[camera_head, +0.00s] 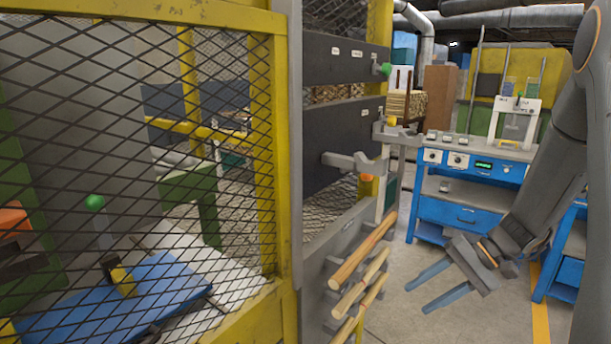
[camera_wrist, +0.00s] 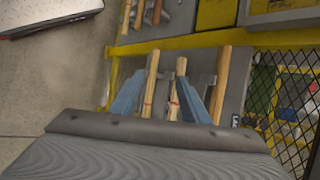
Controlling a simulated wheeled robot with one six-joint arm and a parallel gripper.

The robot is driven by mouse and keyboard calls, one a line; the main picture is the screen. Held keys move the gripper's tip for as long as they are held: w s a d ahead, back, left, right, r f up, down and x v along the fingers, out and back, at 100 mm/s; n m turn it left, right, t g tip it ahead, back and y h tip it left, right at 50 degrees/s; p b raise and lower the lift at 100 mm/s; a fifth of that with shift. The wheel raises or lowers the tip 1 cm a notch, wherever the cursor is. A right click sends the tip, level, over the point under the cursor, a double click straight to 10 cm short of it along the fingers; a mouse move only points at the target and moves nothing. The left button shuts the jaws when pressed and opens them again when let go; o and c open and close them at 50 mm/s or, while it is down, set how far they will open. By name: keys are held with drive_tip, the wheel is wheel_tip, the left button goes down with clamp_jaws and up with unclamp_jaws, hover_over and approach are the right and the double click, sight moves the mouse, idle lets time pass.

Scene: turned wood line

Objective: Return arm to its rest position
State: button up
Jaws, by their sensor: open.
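My gripper (camera_head: 427,286) is in the right part of the head view, on my grey arm that comes down from the upper right. Its two blue fingers are apart, with nothing visible between them in that view. It hangs in front of the blue bench, to the right of the wooden rods (camera_head: 357,278) on the rack. In the wrist view the open fingers (camera_wrist: 172,88) show with several wooden rods (camera_wrist: 222,85) beyond and between them. I cannot tell from that view how far away the rods are.
A yellow-framed mesh fence (camera_head: 283,170) fills the left. A grey panel (camera_head: 345,68) with hooks and a green knob (camera_head: 384,70) stands beside it. A blue bench (camera_head: 458,210) with drawers and instruments stands behind my gripper. Grey floor (camera_head: 400,318) is open below my gripper.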

drive_tip(key=s+a+r+n+h, duration=0.2)
drive_tip(key=s+a+h, duration=0.2)
drive_tip(key=s, duration=0.3)
drive_tip(key=s+a+r+n+h, duration=0.2)
drive_tip(key=s+a+n+h, duration=0.1)
drive_tip(key=s, duration=0.5)
drive_tip(key=shift+s+a+h, duration=0.25)
drive_tip(key=shift+a+h, duration=0.5)
drive_tip(key=shift+h, duration=0.45)
